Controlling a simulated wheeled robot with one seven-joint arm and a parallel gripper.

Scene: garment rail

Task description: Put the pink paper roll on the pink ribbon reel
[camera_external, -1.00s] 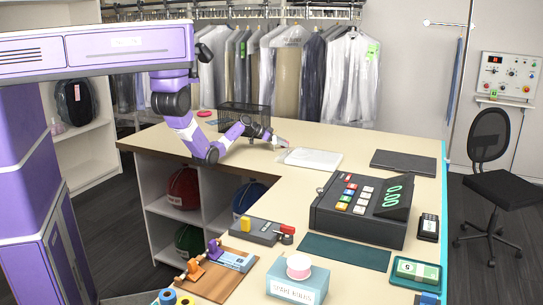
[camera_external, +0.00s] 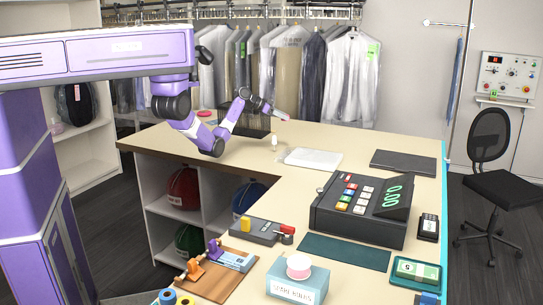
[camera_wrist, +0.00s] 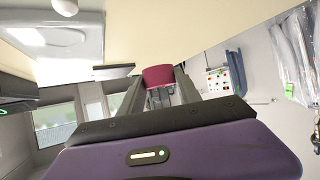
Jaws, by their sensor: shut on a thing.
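My gripper (camera_external: 277,112) is raised above the back part of the counter. In the wrist view, my gripper (camera_wrist: 160,82) is shut on a dark pink cylinder, which looks like the pink paper roll (camera_wrist: 158,75). In the external view the roll (camera_external: 285,116) is a small pink patch at the fingertips, clear of the counter. A flat pink-red disc (camera_external: 205,113) lies at the counter's back left, beyond my forearm; it may be the pink ribbon reel, but it is too small to tell. A pale pink and white roll (camera_external: 298,264) sits on the blue spare rolls box (camera_external: 297,286) in front.
A small white upright thing (camera_external: 274,143) and a white flat tray (camera_external: 313,159) stand below my gripper. A black wire basket (camera_external: 243,121) is behind my forearm. The cash register (camera_external: 362,209) is at right. Hanging garments (camera_external: 300,75) line the back.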

